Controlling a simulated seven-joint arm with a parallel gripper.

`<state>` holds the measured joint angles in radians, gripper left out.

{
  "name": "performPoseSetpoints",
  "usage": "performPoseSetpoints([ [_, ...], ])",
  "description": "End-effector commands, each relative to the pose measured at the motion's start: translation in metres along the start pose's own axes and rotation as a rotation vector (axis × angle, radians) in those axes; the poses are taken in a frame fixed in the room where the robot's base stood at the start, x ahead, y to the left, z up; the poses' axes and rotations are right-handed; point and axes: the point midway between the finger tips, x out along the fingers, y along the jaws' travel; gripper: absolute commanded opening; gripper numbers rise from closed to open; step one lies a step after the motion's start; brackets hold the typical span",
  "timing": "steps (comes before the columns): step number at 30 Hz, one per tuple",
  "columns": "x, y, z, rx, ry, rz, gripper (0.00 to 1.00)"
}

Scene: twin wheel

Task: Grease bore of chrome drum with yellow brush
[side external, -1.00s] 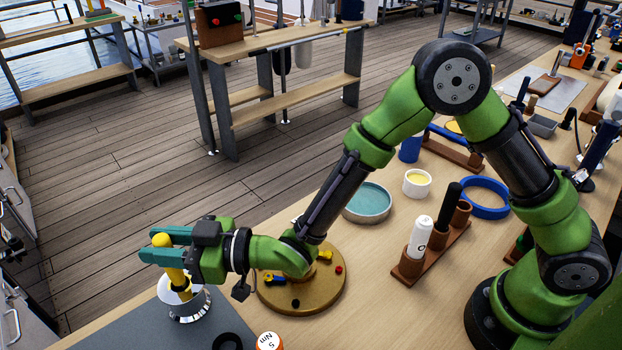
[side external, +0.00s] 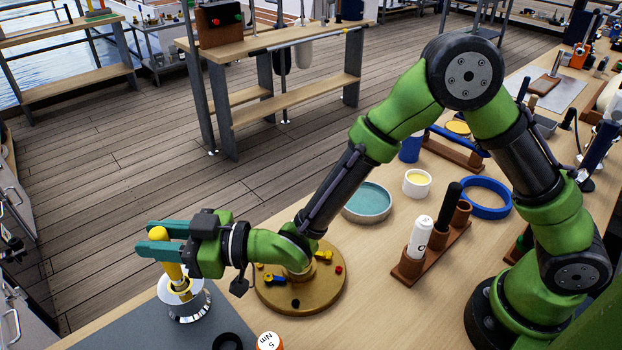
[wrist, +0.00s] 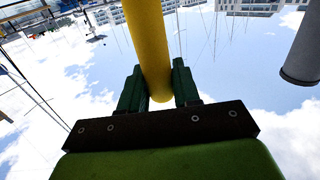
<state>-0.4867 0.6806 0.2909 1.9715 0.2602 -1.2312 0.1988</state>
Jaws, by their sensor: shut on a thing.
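The yellow brush (side external: 171,258) stands nearly upright, tilted slightly, at the lower left of the side view. My gripper (side external: 160,242) is shut on its handle near the top. In the wrist view the yellow handle (wrist: 150,45) passes between my two dark green fingers (wrist: 158,88). The chrome drum (side external: 190,308) sits on the dark grey mat directly below the brush. The brush's lower end reaches down at the drum's top opening; its tip is hidden, so I cannot tell how deep it is.
A brass round base (side external: 300,298) with small coloured knobs lies under my forearm. A black ring (side external: 227,341) and an orange-white item (side external: 269,342) are near the front edge. A teal dish (side external: 367,202), white cup (side external: 417,183) and brown rack (side external: 435,252) stand to the right.

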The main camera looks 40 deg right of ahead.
Motion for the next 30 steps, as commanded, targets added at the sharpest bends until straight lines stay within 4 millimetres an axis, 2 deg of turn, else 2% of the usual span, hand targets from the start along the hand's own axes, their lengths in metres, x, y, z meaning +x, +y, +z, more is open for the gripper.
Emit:
performPoseSetpoints([
  [21,0.000,0.000,-0.065,-0.001,0.003,-0.001,0.00],
  [30,0.000,0.000,-0.069,-0.001,0.000,0.000,0.00],
])
